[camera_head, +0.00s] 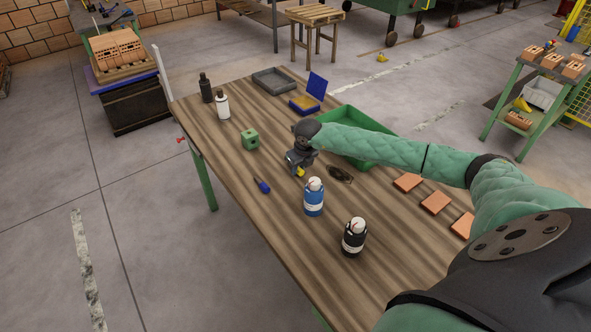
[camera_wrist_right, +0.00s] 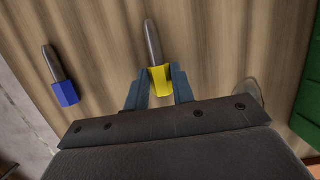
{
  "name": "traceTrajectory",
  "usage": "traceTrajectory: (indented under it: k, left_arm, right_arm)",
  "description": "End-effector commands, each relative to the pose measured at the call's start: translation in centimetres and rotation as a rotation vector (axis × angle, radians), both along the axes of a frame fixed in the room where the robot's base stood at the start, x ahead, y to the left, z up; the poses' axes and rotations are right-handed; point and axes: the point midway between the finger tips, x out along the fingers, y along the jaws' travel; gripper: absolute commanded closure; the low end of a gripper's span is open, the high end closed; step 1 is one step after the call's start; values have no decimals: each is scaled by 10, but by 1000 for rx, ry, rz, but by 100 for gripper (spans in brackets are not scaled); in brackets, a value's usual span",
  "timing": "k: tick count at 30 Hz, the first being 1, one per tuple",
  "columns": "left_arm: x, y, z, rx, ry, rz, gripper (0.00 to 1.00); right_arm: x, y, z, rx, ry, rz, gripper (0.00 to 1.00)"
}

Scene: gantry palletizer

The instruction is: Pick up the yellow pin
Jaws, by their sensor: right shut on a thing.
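The yellow pin (camera_wrist_right: 160,78) has a yellow block-like head and a grey metal shaft. In the right wrist view its head sits between the two fingers of my right gripper (camera_wrist_right: 160,88), which is shut on it. The shaft points away from the gripper over the wooden table. In the head view only a bit of the yellow pin (camera_head: 300,172) shows below my right gripper (camera_head: 298,168). I cannot tell whether the pin touches the table. My left gripper is not in view.
A blue pin (camera_head: 262,186) lies on the table (camera_head: 300,232), left of the yellow one; it also shows in the wrist view (camera_wrist_right: 64,92). Several bricks (camera_head: 435,202) lie at right.

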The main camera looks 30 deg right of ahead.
Motion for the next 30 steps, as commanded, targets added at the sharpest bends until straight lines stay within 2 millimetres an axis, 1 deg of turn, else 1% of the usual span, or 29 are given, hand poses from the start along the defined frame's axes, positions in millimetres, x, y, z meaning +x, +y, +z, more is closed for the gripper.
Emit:
traceTrajectory:
  k: [24,30]
  left_arm:
    - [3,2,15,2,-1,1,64]
    - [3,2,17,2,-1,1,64]
  right_arm:
    - [0,0,66,0,-2,0,98]
    - [0,0,77,0,-1,0,98]
